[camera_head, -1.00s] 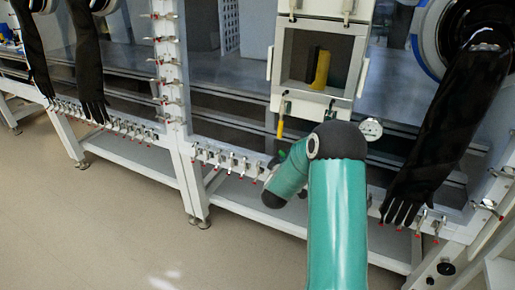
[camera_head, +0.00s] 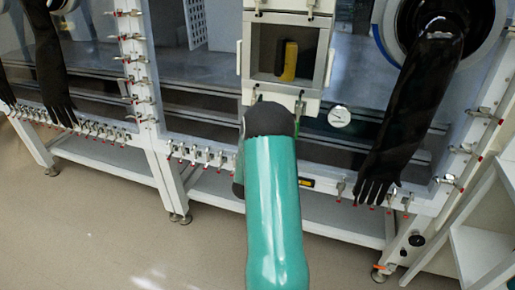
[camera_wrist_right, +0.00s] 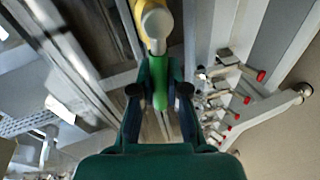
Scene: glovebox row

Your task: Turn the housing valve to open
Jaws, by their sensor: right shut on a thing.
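In the right wrist view my right gripper (camera_wrist_right: 159,78) is shut around a bright green piece (camera_wrist_right: 159,92), which looks like the handle of the housing valve. A yellow part (camera_wrist_right: 137,40) with a pale rounded end (camera_wrist_right: 155,22) shows just beyond the fingertips. In the head view my teal arm (camera_head: 272,200) reaches up to just below the small windowed box (camera_head: 246,62). It hides the gripper and the valve there. I cannot tell the valve's angle. My left gripper is in neither view.
A round gauge (camera_head: 339,116) sits right of my arm. A black glove (camera_head: 400,110) hangs farther right, and another (camera_head: 48,65) hangs at the left. Several clamps (camera_head: 200,153) line the lower frame of the glovebox. The floor (camera_head: 90,230) at lower left is clear.

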